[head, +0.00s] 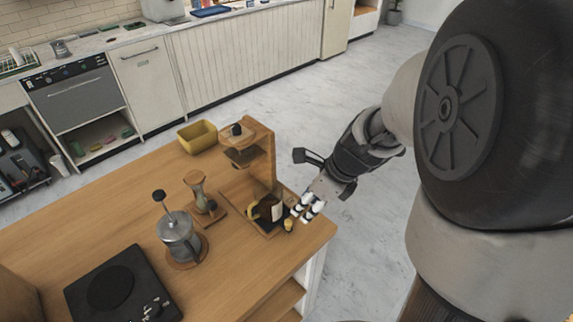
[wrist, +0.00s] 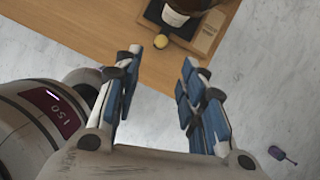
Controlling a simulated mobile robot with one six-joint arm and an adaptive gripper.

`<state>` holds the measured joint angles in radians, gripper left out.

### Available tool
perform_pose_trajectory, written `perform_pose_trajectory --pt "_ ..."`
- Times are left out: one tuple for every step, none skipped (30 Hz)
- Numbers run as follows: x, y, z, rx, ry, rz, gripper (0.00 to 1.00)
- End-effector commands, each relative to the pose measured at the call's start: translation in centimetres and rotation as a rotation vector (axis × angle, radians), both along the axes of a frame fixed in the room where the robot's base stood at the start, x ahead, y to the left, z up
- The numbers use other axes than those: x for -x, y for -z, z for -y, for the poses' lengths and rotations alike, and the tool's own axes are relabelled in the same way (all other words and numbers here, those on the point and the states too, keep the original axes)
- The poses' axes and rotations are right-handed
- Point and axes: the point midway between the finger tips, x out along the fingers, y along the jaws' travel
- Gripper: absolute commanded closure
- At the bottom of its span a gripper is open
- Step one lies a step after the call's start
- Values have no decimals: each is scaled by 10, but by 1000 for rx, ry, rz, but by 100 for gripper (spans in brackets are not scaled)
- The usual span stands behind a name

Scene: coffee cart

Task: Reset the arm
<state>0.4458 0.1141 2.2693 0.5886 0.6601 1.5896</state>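My gripper (head: 308,208) hangs at the right corner of the wooden counter (head: 110,222), at the end of my arm, beside the coffee stand. In the wrist view my gripper (wrist: 160,62) is open, its blue-padded fingers apart with nothing between them. Past the fingertips lie the counter edge and the pale floor. A dark carafe (head: 276,211) stands on the base of the wooden pour-over stand (head: 262,152). It also shows at the top of the wrist view (wrist: 178,15), with a small yellow knob (wrist: 161,41) in front of it.
A French press (head: 180,240), a glass hourglass-shaped brewer (head: 197,190), a black hot plate (head: 118,290) and a yellow bin (head: 197,136) stand on the counter. Open floor (head: 372,205) lies to the right of it. Kitchen cabinets (head: 240,65) line the back wall.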

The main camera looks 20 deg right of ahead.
Motion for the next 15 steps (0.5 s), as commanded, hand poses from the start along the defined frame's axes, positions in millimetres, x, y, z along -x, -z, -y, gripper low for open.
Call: perform_pose_trajectory --pt "0 0 0 0 0 0 62" --pt "0 0 0 0 0 0 62" --pt "0 0 0 0 -1 0 62" --pt "0 0 -1 2 -6 1 62" --pt "1 -2 -2 7 -18 5 62" --pt "2 -5 -5 19 -51 13 62" --pt "4 -9 -8 33 -91 23 62" --pt "7 -14 -12 54 -145 37 62" --pt "11 -22 -19 90 -239 61 62" --pt "16 -29 -26 124 -325 80 62" --pt "22 -36 -33 163 -424 102 62" --pt "31 -47 -42 221 -572 136 62" --pt "40 -55 -49 269 -693 160 62" --pt "48 -62 -56 320 -814 185 62" --pt "61 -71 -64 387 -980 217 62"
